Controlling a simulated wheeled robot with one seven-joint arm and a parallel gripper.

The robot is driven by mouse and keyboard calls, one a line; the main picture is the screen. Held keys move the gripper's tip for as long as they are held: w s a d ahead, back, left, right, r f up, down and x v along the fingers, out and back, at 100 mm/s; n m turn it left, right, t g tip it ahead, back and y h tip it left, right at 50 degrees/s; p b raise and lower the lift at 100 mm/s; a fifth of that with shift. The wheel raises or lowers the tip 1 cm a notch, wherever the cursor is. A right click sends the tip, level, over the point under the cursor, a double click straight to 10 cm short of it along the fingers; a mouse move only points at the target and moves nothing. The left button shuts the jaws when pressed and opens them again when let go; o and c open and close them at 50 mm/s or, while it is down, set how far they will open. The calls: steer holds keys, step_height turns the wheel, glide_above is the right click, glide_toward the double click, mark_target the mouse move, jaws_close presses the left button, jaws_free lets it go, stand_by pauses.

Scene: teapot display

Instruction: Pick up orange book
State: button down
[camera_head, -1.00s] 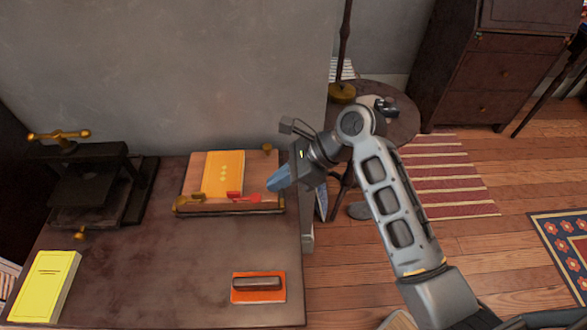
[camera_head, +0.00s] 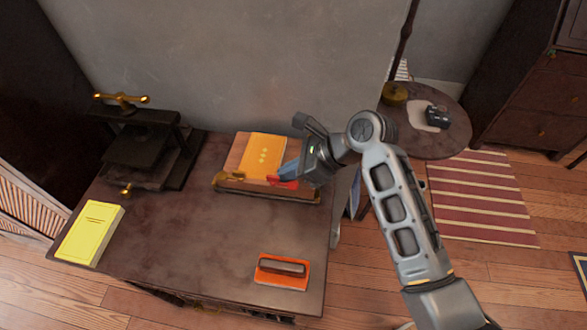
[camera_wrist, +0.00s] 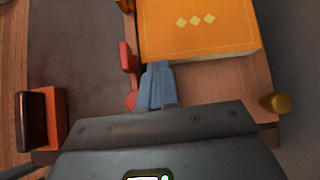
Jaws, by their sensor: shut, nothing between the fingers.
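The orange book (camera_head: 263,154), with gold diamonds on its cover, lies on a wooden press board (camera_head: 236,153) at the back of the dark table. It also shows at the top of the wrist view (camera_wrist: 198,28), partly cut off by the frame. My gripper (camera_head: 283,174) is shut and empty, just right of the book's near corner in the head view. In the wrist view its blue fingertips (camera_wrist: 157,72) are close to the book's near edge; I cannot tell whether they touch it. A red piece (camera_wrist: 128,60) lies beside the fingers.
A yellow book (camera_head: 90,234) lies at the table's left front. An orange block with a dark handle (camera_head: 283,270) sits near the front right edge. A dark press (camera_head: 140,150) stands at the back left. A round side table (camera_head: 450,135) stands right. The table's middle (camera_head: 190,235) is clear.

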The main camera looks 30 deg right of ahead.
mark_target(252, 172)
steer(key=w+a+p, duration=0.1)
steer(key=a, duration=0.1)
steer(key=w+a+p, duration=0.3)
steer(key=a, duration=0.1)
steer(key=shift+w+r, duration=0.15)
steer(key=shift+r, duration=0.05)
steer(key=shift+w+a+f+p, duration=0.2)
steer(key=shift+w+a+p, duration=0.1)
steer(key=shift+a, duration=0.1)
